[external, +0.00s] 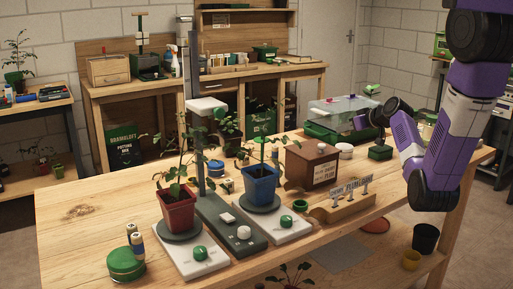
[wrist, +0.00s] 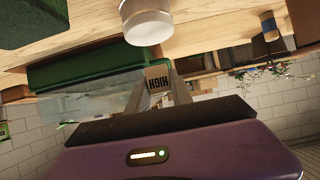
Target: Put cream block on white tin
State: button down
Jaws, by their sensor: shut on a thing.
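The cream block (wrist: 157,77), marked HIGH, sits between the two fingers of my gripper (wrist: 157,82) in the wrist view. The fingers are shut on it. In the external view my gripper (external: 360,122) is above the back right of the bench, in front of the clear-lidded tray; the block is too small to make out there. The white tin (external: 345,151) stands on the bench below my gripper, right of the brown box. In the wrist view the tin (wrist: 146,24) shows at the top, apart from the block.
A green block (external: 380,153) lies right of the tin. The brown wooden box (external: 312,165) stands close on its left. A green tray with a clear lid (external: 338,112) is behind. Potted plants and a wooden label holder (external: 345,205) stand nearer the front.

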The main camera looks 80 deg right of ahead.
aim_at(345, 146)
jog(key=shift+f, duration=2.05)
jog(key=shift+f, duration=0.1)
jog(key=c, duration=1.1)
grip_release()
jog(key=shift+c, duration=0.2)
jog(key=shift+r, duration=0.25)
jog(key=v, duration=1.2)
jog(key=shift+f, duration=0.15)
